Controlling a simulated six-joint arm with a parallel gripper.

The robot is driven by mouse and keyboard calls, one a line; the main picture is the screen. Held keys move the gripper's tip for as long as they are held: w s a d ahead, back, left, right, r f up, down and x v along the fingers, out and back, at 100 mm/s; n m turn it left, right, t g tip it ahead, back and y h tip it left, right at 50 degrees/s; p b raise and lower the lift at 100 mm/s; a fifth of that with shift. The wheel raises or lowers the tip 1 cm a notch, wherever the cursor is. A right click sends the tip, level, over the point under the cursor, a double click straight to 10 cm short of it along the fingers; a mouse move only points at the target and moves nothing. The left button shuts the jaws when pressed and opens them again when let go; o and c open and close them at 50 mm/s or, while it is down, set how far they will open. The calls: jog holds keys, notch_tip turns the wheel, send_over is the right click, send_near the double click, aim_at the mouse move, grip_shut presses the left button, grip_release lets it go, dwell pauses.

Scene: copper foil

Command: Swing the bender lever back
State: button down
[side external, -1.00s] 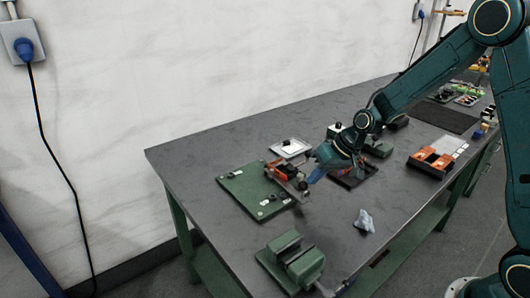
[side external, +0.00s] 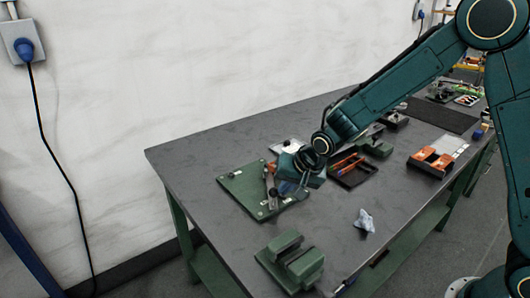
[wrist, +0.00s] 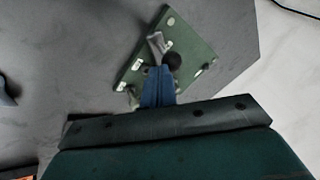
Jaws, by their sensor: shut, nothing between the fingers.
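The bender is a green base plate (side external: 240,184) lying on the bench in the side external view, with small posts near its corners. Its plate also shows in the wrist view (wrist: 196,51). A dark round knob (wrist: 172,61) and a pale metal lever-like bar (wrist: 156,45) show over the plate there. My gripper (side external: 284,190) is over the right part of the plate, its blue fingers (wrist: 158,86) shut and empty. The fingertips appear close beside the knob; I cannot tell whether they touch. The wrist hides part of the bender in the side external view.
A green vise-like block (side external: 290,262) stands at the front. A dark tray with orange-handled tools (side external: 352,170) lies right of my gripper. The bench's far left corner is bare.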

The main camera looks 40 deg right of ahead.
jog(key=a+m, duration=0.1)
jog(key=w+a+m+h, duration=0.1)
jog(key=a, duration=0.1)
jog(key=w+a+m, duration=0.1)
jog(key=shift+w+a+h, duration=0.15)
jog(key=shift+w+h, duration=0.1)
jog(key=shift+h, duration=0.05)
jog(key=shift+w+a+m+h, duration=0.4)
jog(key=shift+w+a+m, duration=0.5)
jog(key=shift+w+a, duration=0.2)
jog(key=w+a+m+g+h, duration=0.1)
jog(key=w+a+m, duration=0.2)
jog(key=w, duration=0.6)
jog(key=shift+w+a+m+h, duration=0.3)
jog(key=shift+a+h, duration=0.1)
jog(key=shift+a, duration=0.2)
jog(key=shift+w, duration=0.1)
